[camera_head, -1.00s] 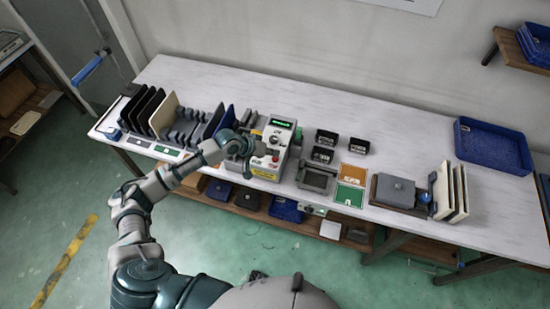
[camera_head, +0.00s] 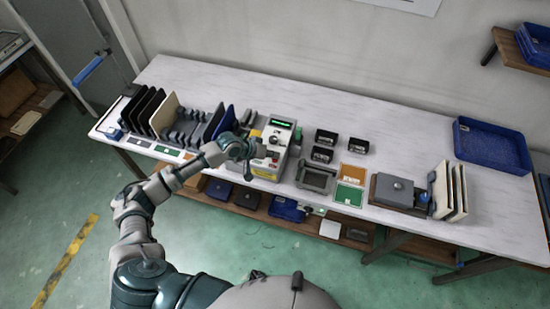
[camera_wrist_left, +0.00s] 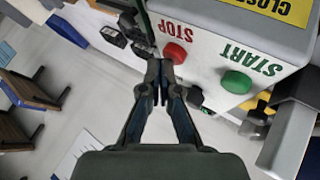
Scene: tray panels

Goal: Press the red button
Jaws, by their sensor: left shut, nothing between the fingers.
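The red button (camera_wrist_left: 175,53), labelled STOP, is on the white panel of the grey machine (camera_head: 284,135) at the middle of the bench. In the left wrist view it lies just beyond my fingertips. A green button (camera_wrist_left: 237,82), labelled START, is on the same panel to its right. My left gripper (camera_wrist_left: 158,75) is shut and empty, its tips pointing toward the panel beside the red button. Whether they touch it cannot be told. In the head view my left gripper (camera_head: 250,150) is in front of the machine. My right gripper is not in view.
Upright panels in a rack (camera_head: 165,115) stand left of the machine. Small black bins (camera_head: 325,138), orange and green cards (camera_head: 350,195) and a grey plate (camera_head: 395,190) lie to the right. A blue tray (camera_head: 490,148) is at the far right. The bench back is clear.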

